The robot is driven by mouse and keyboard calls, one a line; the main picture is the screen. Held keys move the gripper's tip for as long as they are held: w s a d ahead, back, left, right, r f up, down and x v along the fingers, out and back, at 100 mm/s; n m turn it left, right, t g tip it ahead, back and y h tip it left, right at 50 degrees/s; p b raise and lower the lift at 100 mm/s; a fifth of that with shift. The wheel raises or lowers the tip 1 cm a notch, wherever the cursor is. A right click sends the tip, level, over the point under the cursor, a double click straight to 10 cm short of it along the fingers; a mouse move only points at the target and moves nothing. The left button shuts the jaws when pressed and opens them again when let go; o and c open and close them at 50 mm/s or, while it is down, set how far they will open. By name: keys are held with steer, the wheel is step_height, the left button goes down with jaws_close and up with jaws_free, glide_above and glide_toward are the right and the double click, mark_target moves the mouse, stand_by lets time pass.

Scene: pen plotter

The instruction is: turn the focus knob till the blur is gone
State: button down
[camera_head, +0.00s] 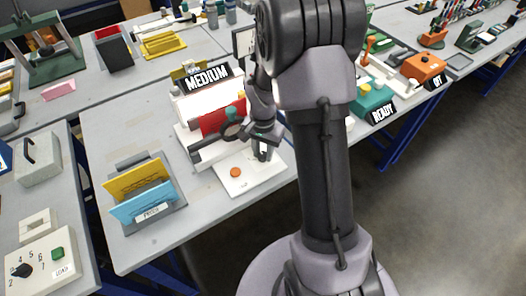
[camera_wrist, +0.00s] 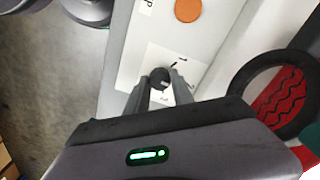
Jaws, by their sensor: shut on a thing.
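The black knob (camera_wrist: 160,74) stands on a pale label plate with small marks (camera_wrist: 182,60) on the white base (camera_wrist: 212,38). My gripper (camera_wrist: 161,84) has its two fingers on either side of the knob and is shut on it. In the head view my gripper (camera_head: 263,152) points down at the white base (camera_head: 262,180), and the knob is hidden behind the fingers. An orange round button (camera_head: 235,172) sits on the same base; it also shows in the wrist view (camera_wrist: 188,10). No blurred picture can be made out in either view.
A dark ring (camera_wrist: 238,84) is close to the right of my gripper. A yellow and blue holder (camera_head: 140,190) stands at the left. Free floor lies at the right.

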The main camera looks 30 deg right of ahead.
mark_target(263, 154)
steer(key=c, duration=1.1)
jaws_free()
step_height(263, 154, up, 18)
steer(key=p, duration=0.7)
steer(key=shift+f, duration=0.25)
